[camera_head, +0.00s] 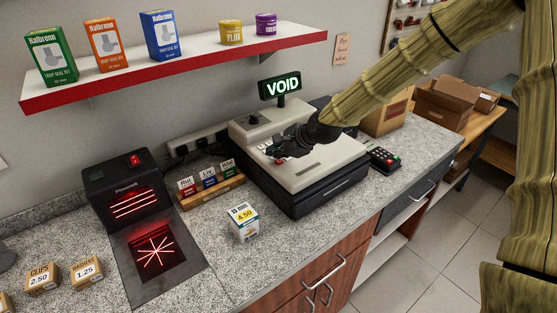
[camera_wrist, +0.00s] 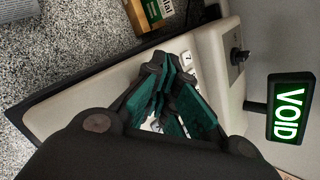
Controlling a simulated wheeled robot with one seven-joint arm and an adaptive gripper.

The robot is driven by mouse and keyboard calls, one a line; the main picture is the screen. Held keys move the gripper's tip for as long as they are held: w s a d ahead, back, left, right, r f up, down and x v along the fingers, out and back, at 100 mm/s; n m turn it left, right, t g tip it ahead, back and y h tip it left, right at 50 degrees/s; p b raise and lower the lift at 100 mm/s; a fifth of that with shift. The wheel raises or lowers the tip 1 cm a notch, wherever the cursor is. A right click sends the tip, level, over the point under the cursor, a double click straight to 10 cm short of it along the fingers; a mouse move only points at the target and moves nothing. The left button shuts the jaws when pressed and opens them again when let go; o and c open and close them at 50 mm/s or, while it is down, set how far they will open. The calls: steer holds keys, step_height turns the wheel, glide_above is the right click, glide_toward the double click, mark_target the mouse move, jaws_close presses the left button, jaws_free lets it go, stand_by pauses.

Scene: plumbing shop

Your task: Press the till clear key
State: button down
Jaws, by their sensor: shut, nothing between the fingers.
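The till (camera_head: 318,168) is a beige and black register on the counter, with a display sign (camera_head: 281,86) on a post that reads VOID in green. The sign also shows at the right of the wrist view (camera_wrist: 288,107). My gripper (camera_head: 275,153) is shut and empty, with its fingertips low over the till's keys at the left of its top. In the wrist view my gripper (camera_wrist: 172,75) covers most of the keypad; a few white keys (camera_wrist: 187,58) show beside the fingers. I cannot make out the clear key or tell whether the fingertips touch a key.
A black scanner (camera_head: 122,190) with red light stands at the left. A small box marked 4.50 (camera_head: 243,221) and a wooden rack of small packets (camera_head: 212,190) are left of the till. A card terminal (camera_head: 382,159) lies to its right. A shelf (camera_head: 190,62) with boxes and tins hangs above.

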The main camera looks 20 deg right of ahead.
mark_target(277, 163)
step_height(277, 163, up, 6)
steer(key=p, duration=0.4)
stand_by(0.5)
stand_by(0.6)
